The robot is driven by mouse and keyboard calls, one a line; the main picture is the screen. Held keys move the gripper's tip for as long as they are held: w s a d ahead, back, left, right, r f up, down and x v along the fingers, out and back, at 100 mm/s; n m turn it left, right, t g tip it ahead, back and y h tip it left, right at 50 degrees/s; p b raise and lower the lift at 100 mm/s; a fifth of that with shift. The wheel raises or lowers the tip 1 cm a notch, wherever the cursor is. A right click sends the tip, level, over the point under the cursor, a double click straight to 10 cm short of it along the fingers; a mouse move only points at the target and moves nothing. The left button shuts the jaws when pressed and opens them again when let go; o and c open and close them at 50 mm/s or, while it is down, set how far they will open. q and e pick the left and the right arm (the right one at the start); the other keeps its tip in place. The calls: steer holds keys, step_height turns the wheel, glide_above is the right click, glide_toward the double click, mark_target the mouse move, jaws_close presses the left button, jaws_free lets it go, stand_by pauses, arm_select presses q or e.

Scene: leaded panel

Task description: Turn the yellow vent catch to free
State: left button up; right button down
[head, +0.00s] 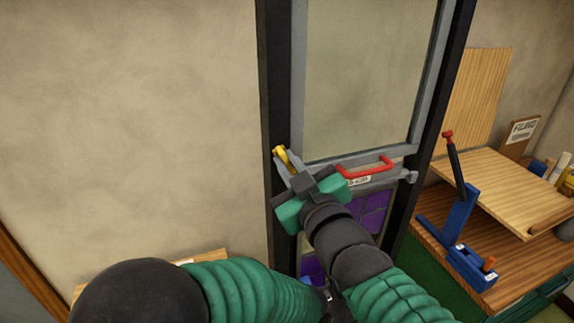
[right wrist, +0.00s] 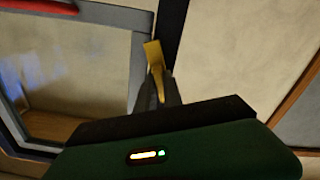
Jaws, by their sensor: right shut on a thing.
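The right wrist view shows the yellow catch (right wrist: 153,62) rising from between the two grey fingertips (right wrist: 155,92). The fingers hide its lower part. My left gripper is not in view.
A red handle (head: 364,167) with a small label is on the rail right of my gripper. Purple panes (head: 370,210) lie below. A wooden bench (head: 500,255) with a blue stand (head: 463,225) is at the right. Plain wall (head: 130,120) fills the left.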

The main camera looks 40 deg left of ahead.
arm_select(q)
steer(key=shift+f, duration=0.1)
arm_select(e)
steer(key=shift+f+m, duration=0.2)
steer(key=shift+m, duration=0.95)
steer(key=shift+f+m, duration=0.15)
steer(key=shift+m, duration=1)
steer(key=c, duration=1.6)
jaws_free()
steer(key=shift+s+d+r, duration=0.1)
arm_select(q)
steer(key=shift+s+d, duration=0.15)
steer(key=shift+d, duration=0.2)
arm_select(e)
steer(key=shift+o, duration=0.6)
steer(key=shift+d+r, duration=0.2)
steer(key=shift+d, duration=0.05)
